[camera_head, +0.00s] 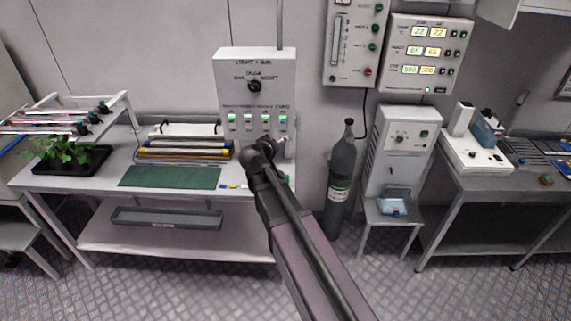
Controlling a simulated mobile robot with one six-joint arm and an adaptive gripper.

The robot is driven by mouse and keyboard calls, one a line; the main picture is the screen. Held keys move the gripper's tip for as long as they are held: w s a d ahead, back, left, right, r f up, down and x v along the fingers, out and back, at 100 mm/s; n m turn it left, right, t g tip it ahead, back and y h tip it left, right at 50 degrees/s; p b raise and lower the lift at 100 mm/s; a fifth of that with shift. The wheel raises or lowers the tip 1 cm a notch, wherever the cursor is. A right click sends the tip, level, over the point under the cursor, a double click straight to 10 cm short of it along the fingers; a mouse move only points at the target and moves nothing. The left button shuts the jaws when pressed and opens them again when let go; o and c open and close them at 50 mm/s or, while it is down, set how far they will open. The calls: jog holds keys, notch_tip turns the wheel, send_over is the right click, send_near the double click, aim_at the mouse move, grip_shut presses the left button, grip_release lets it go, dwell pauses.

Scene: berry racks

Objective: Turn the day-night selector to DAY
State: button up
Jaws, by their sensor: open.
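The day-night selector is a black round knob (254,86) on the upper part of a white wall panel (228,66) headed LIGHT + AIR. Small lettering stands above the knob and to its left and right; the right word looks like NIGHT, the others are too blurred to read surely. Which way the knob points is too small to tell. My gripper (283,145) is in front of the panel's lower right part, below and right of the knob and apart from it. It is open, small and partly hidden by my wrist; I see nothing held in it.
Several green-lit switches (248,122) sit in a row below the knob. A bench (75,183) holds a green mat (170,177), a seedling tray (72,160) and a rack of tubes. Right of my arm stand a dark gas cylinder (341,170) and a grey cabinet (396,160).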

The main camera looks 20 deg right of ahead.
jog(key=s+d+f+g+b, duration=0.1)
jog(key=s+f+g, duration=0.1)
jog(key=s+f, duration=0.2)
jog(key=shift+d+f+m+y, duration=0.3)
jog(key=shift+f+m, duration=0.1)
jog(key=shift+f, duration=0.05)
dwell(0.3)
jog(key=s+a+f+g+y, duration=0.2)
jog(key=s+f+g+y, duration=0.2)
jog(key=s, duration=0.6)
jog(key=s+a+f+g+y, duration=0.3)
jog(key=s+f+g+y, duration=0.1)
jog(key=s, duration=0.6)
jog(key=shift+s+a+f+n+g, duration=0.2)
jog(key=shift+f+n+g, duration=0.1)
jog(key=shift+f+g, duration=0.15)
jog(key=c, duration=0.3)
